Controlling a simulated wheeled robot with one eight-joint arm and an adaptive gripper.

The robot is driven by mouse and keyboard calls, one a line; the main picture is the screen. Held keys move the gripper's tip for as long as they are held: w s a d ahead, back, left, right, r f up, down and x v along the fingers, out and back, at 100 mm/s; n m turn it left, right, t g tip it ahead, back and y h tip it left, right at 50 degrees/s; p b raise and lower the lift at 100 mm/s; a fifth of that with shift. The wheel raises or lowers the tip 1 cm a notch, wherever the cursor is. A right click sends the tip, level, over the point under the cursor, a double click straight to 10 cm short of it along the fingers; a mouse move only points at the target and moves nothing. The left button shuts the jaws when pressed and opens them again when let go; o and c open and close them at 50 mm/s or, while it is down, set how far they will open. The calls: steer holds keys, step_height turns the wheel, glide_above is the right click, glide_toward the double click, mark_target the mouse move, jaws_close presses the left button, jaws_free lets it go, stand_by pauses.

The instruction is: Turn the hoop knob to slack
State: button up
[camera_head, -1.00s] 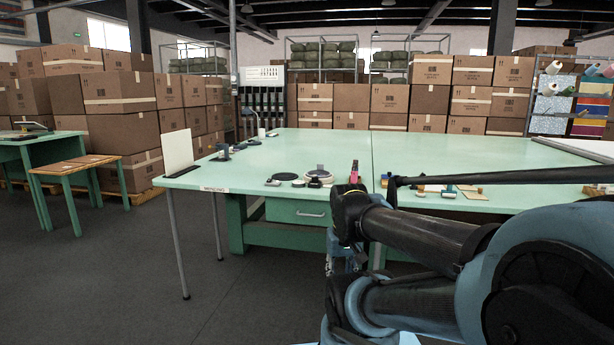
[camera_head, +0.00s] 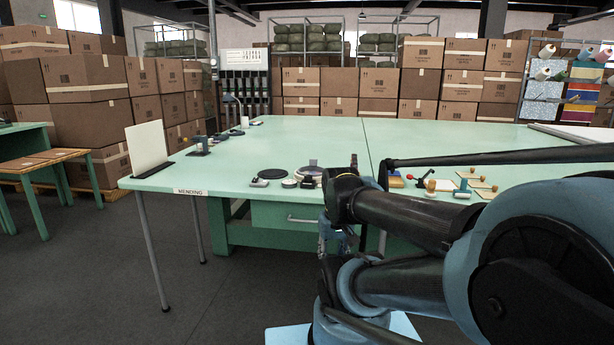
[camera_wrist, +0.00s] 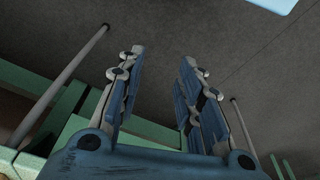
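I cannot make out the hoop knob for certain. In the head view, a small round item with a raised ring (camera_head: 309,173) stands near the table's front edge. Beside it lie a flat black disc (camera_head: 272,174), a pale round piece (camera_head: 290,183) and a small dark grey piece (camera_head: 259,183). My gripper (camera_wrist: 162,62) is open and empty in the wrist view, its two fingers apart over the grey floor. None of these table items shows between the fingers. My arm hides part of the table's front edge in the head view.
The green table (camera_head: 300,145) fills the middle, with a drawer (camera_head: 290,215) under its front. A white upright panel (camera_head: 147,145) stands at its left corner. Wooden-handled small tools (camera_head: 432,187) lie right of my arm. Stacked cartons (camera_head: 80,85) line the back. Floor is free at front left.

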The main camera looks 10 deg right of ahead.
steer(key=shift+o, duration=0.6)
steer(key=shift+o, duration=1.2)
steer(key=shift+s+r, duration=0.2)
step_height(320, 180, up, 25)
steer(key=m+t+h, duration=0.2)
steer(key=m, duration=0.3)
glide_above(308, 176)
steer(key=s+a, duration=0.3)
steer(key=s, duration=0.3)
steer(key=x, duration=1.7)
steer(key=shift+s, duration=0.15)
steer(key=shift+c, duration=0.5)
steer(key=c, duration=1)
